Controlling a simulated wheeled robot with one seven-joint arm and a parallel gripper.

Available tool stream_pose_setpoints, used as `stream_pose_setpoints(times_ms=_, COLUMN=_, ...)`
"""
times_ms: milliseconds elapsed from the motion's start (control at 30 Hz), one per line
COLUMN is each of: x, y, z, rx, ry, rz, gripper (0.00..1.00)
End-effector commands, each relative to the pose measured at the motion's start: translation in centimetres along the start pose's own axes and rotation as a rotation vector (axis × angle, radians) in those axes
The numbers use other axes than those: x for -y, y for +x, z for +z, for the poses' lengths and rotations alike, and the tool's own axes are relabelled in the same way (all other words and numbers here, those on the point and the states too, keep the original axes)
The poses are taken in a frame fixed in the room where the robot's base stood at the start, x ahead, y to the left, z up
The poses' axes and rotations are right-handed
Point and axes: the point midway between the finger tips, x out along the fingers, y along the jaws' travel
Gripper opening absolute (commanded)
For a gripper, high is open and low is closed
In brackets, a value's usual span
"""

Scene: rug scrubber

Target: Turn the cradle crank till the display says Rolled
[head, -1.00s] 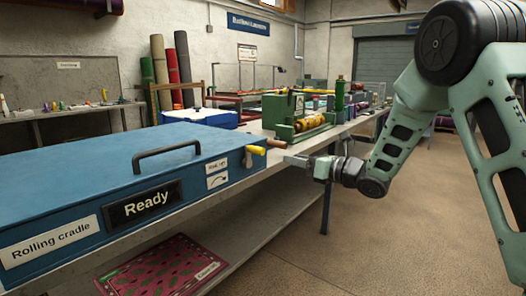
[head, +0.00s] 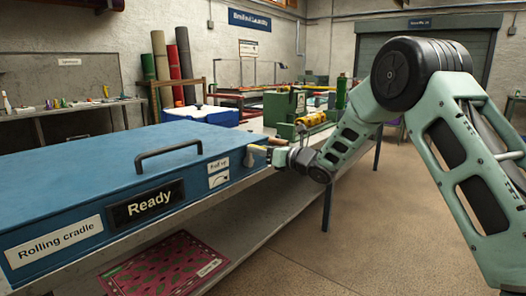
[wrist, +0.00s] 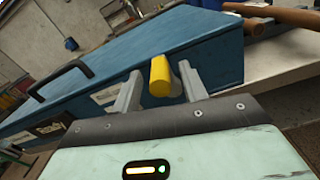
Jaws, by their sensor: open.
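The rolling cradle (head: 95,175) is a blue box on the bench at the left, with a black handle on its lid. Its display (head: 147,203) reads "Ready". The crank's yellow grip (wrist: 160,76) sits between the two open grey fingers of my gripper (wrist: 160,88) in the wrist view, with a gap to at least the left finger. In the head view my gripper (head: 262,153) is at the cradle's right end, and the crank is mostly hidden there. A small "Roll up" label with a curved arrow (head: 218,180) is on the front panel.
A green machine with a yellow roller (head: 310,119) stands behind my gripper on the bench. Brown rods (wrist: 265,12) lie beyond the cradle in the wrist view. A red patterned rug (head: 165,265) lies on the lower shelf. The floor at right is open.

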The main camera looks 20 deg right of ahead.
Motion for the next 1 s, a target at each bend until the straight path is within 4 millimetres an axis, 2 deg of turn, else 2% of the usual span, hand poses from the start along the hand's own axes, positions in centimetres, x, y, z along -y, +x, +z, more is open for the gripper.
stream_pose_setpoints(times_ms=67, x=0.0, y=0.0, z=0.0, rx=0.0, ry=0.0, rz=0.0, gripper=0.43)
stream_pose_setpoints(times_ms=233, x=0.0, y=0.0, z=0.0, rx=0.0, ry=0.0, rz=0.0, gripper=0.0)
stream_pose_setpoints(times_ms=667, x=0.4, y=-0.1, z=-0.1, rx=0.0, ry=0.063, rz=0.0, gripper=0.0)
stream_pose_setpoints(times_ms=1000, x=1.8, y=-0.1, z=-0.3, rx=0.001, ry=0.317, rz=-0.001, gripper=0.0)
